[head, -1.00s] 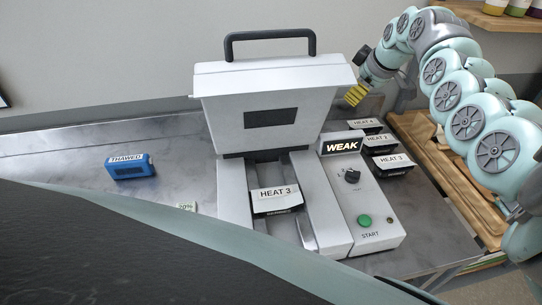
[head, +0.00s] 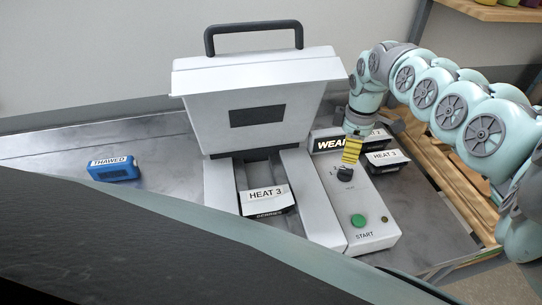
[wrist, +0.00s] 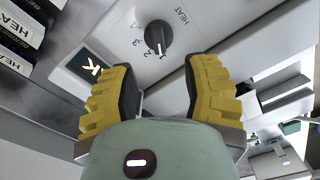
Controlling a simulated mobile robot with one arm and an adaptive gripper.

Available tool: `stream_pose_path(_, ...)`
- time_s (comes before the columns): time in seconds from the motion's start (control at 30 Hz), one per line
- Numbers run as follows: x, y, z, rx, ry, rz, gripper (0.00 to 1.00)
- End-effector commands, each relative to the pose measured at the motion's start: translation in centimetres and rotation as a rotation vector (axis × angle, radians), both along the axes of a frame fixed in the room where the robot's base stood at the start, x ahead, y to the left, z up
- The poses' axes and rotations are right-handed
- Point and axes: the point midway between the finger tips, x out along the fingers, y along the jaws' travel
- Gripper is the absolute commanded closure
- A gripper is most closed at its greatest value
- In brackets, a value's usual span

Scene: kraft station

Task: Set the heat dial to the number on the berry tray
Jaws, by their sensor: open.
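The black heat dial (head: 345,174) sits on the sloped panel right of the press. In the wrist view the dial (wrist: 158,37) has a white pointer line at its lower side, near the 1 end of its printed numbers. The berry tray (head: 268,212) lies in the channel in front of the press, with a white card reading HEAT 3 (head: 266,194). My gripper (wrist: 162,85) has yellow ribbed fingers, spread apart and empty. It also shows in the head view (head: 351,152), just above and behind the dial, pointing down. I cannot tell whether it touches the dial.
A lit display (head: 328,144) reads WEAK, partly covered by my gripper. The green START button (head: 358,220) is in front of the dial. Other HEAT trays (head: 386,158) stand right of the panel. A blue THAWED box (head: 114,169) lies on clear counter at left.

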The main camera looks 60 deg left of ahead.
Motion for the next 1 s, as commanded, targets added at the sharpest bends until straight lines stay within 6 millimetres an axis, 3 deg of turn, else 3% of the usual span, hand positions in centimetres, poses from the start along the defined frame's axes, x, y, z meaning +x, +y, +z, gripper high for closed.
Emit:
stream_pose_path(0.5, -0.2, 0.3, -6.2, 0.001, -0.002, 0.007, 0.53)
stream_pose_path(1.0, -0.1, 0.3, -7.4, 0.002, -0.003, 0.007, 0.53)
